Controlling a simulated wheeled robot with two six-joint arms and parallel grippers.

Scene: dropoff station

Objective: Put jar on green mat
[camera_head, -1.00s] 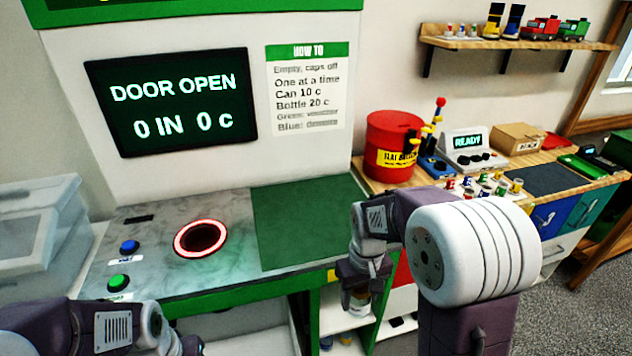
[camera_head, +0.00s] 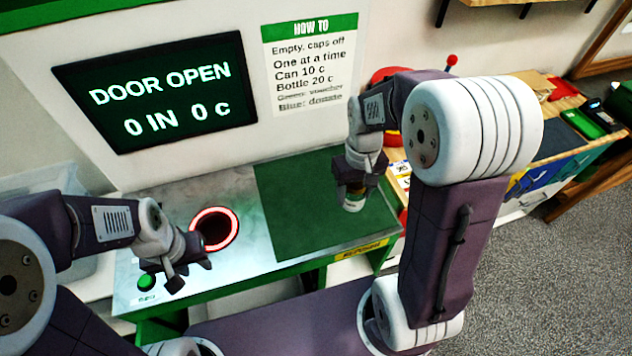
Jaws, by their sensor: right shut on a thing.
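The jar (camera_head: 354,202), with a pale label and a dark upper part, is held upright in my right gripper (camera_head: 355,188). That gripper is shut on the jar's upper part and hides some of it. The jar shows against the right part of the green mat (camera_head: 290,215); I cannot tell whether its base touches the mat. My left gripper (camera_head: 190,274) looks open and empty, over the grey counter's front left, near the green button.
A round opening with a lit red ring (camera_head: 214,230) is left of the mat. A green button (camera_head: 147,281) is at the counter's left. The screen (camera_head: 155,90) reads "DOOR OPEN". A side bench with a red drum (camera_head: 385,76) stands to the right.

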